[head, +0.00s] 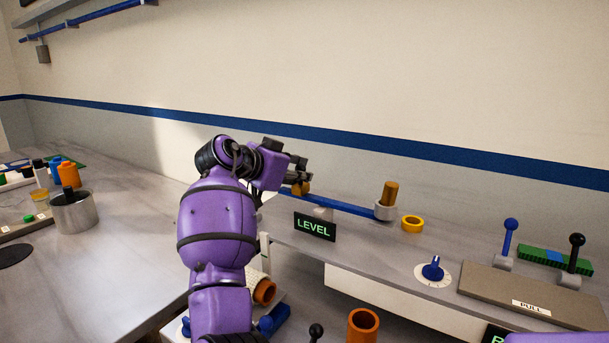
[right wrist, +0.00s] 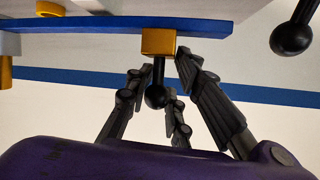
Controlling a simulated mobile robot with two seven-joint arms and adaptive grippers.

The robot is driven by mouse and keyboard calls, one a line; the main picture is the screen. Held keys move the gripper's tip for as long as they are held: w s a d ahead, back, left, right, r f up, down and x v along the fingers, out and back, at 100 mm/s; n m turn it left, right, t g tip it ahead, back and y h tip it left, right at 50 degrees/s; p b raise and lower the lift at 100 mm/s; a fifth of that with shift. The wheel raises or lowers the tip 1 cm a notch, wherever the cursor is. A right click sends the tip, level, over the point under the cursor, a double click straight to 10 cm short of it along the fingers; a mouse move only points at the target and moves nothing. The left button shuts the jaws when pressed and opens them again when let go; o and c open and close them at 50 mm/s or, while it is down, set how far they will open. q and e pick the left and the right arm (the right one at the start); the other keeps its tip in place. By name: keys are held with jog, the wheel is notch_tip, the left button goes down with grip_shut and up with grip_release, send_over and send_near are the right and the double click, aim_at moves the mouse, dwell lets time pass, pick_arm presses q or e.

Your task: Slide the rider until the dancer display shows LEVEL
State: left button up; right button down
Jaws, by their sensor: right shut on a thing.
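The dancer display (head: 314,226) is a small black panel that reads LEVEL in green letters. Behind it runs the blue beam (head: 345,206), which also crosses the top of the right wrist view (right wrist: 90,33). The rider (head: 304,188) is a small orange-yellow block on the beam. In the right wrist view the rider (right wrist: 158,42) has a black stem and ball knob. My right gripper (head: 297,180) is shut on the rider at its knob, with its fingers around the stem in the wrist view. My arm hides the beam's left part. My left gripper is not in view.
A grey holder with an orange cylinder (head: 389,193) stands at the beam's right end, beside a yellow ring (head: 412,224). Farther right are a blue dial (head: 433,268) and levers with blue (head: 510,226) and black knobs. A metal pot (head: 72,213) stands on the left counter.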

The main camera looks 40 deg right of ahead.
jog(key=shift+w+a+r, duration=0.3)
jog(key=shift+w+r, duration=0.55)
jog(key=shift+w, duration=0.1)
jog(key=shift+s, duration=0.1)
jog(key=c, duration=1.9)
grip_release()
jog(key=shift+s+d+r, duration=0.15)
jog(key=shift+s+d, duration=0.05)
jog(key=shift+s, duration=0.1)
jog(key=shift+o, duration=0.7)
jog(key=shift+s, duration=0.2)
jog(key=shift+a, duration=0.1)
jog(key=shift+w+f, duration=0.2)
jog(key=shift+f, duration=0.15)
jog(key=shift+a, duration=0.2)
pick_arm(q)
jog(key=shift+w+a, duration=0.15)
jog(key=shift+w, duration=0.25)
pick_arm(e)
jog(key=v, duration=1.2)
jog(key=shift+s+d, duration=0.1)
jog(key=shift+s, duration=0.05)
